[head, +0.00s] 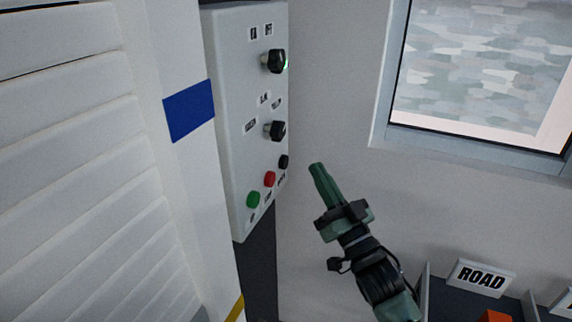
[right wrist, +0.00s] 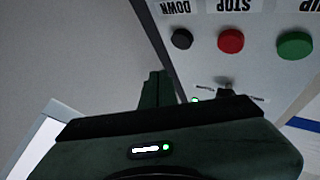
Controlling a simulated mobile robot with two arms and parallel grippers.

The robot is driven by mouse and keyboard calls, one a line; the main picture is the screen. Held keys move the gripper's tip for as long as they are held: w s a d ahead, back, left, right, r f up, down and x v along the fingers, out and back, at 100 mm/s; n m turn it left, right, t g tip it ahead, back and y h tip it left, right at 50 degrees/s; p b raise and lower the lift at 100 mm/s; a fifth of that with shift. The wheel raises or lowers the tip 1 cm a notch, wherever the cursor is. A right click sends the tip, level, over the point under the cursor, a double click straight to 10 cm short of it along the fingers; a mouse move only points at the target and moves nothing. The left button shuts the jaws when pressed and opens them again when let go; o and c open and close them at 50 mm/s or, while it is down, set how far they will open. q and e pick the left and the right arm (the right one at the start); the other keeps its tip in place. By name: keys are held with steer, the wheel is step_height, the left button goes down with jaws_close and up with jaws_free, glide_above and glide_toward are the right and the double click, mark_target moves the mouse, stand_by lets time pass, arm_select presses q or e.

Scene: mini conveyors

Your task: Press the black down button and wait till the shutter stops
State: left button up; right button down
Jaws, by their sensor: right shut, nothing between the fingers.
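The black down button (head: 284,162) is the farthest right in the lower row on the grey control box (head: 240,110). In the right wrist view the black button (right wrist: 181,39) sits under an upside-down DOWN label. The red stop button (head: 270,179) and green up button (head: 253,200) are beside it. My right gripper (head: 315,167) is shut and empty, to the right of the black button and apart from it in the head view. The white slatted shutter (head: 70,150) fills the left side. Its bottom edge is not clearly seen. My left gripper is not in view.
Two black knobs (head: 275,61) stick out from the box above the buttons. A white post with a blue band (head: 188,111) stands between shutter and box. A window (head: 480,70) is at upper right. A bin with a ROAD sign (head: 481,277) is at lower right.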

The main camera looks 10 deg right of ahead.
mark_target(284, 162)
steer(key=shift+w+a, duration=0.5)
steer(key=shift+a, duration=0.25)
steer(key=shift+w+a, duration=0.5)
steer(key=shift+a, duration=0.25)
steer(key=shift+a, duration=0.1)
stand_by(0.9)
steer(key=shift+w+a, duration=0.25)
